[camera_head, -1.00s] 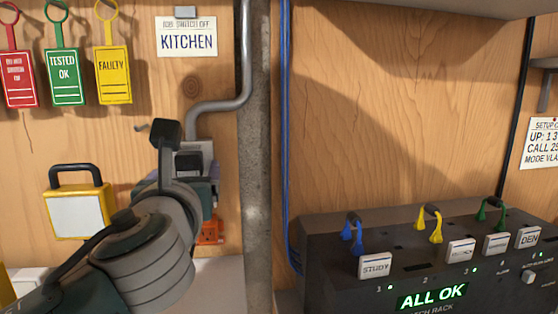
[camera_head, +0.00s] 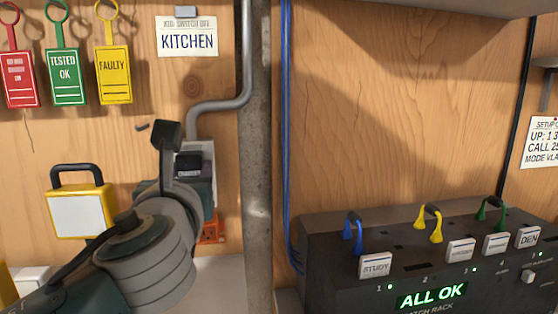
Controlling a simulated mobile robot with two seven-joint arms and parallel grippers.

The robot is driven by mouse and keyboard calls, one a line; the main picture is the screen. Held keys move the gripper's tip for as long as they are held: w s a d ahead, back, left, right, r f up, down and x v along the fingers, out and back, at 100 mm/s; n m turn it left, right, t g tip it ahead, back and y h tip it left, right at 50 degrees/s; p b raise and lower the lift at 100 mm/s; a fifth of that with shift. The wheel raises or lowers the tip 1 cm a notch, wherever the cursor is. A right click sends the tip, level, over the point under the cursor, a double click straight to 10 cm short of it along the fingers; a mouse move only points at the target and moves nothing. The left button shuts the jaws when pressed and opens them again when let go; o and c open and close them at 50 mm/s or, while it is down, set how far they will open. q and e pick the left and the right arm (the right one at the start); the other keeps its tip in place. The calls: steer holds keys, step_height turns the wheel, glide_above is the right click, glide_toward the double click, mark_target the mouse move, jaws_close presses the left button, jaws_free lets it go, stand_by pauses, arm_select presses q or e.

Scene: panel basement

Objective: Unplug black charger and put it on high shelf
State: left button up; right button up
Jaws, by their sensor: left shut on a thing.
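My left gripper (camera_head: 188,180) is shut in front of a pale grey socket box on the plywood wall. The gripper is seen from behind, so its fingertips are mostly hidden. A small black block (camera_head: 190,162), which looks like the black charger, shows at the gripper, and the gripper appears shut on it. I cannot tell whether it is still in contact with the socket box (camera_head: 209,152). The underside of a pale shelf (camera_head: 420,8) crosses the top right; its top surface is out of sight. My right gripper is not in view.
A grey conduit (camera_head: 246,60) and a concrete post (camera_head: 257,150) stand just right of the gripper. A yellow lamp (camera_head: 82,212), hanging tags (camera_head: 66,75) and a KITCHEN card (camera_head: 187,40) are at left. A patch rack (camera_head: 340,275) with colored cables is at lower right.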

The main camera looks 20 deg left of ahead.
arm_select(q)
jaws_close()
stand_by(0.3)
steer(key=shift+p+v, duration=0.45)
steer(key=shift+v, duration=0.5)
steer(key=shift+p+v, duration=0.75)
steer(key=shift+v, duration=1.35)
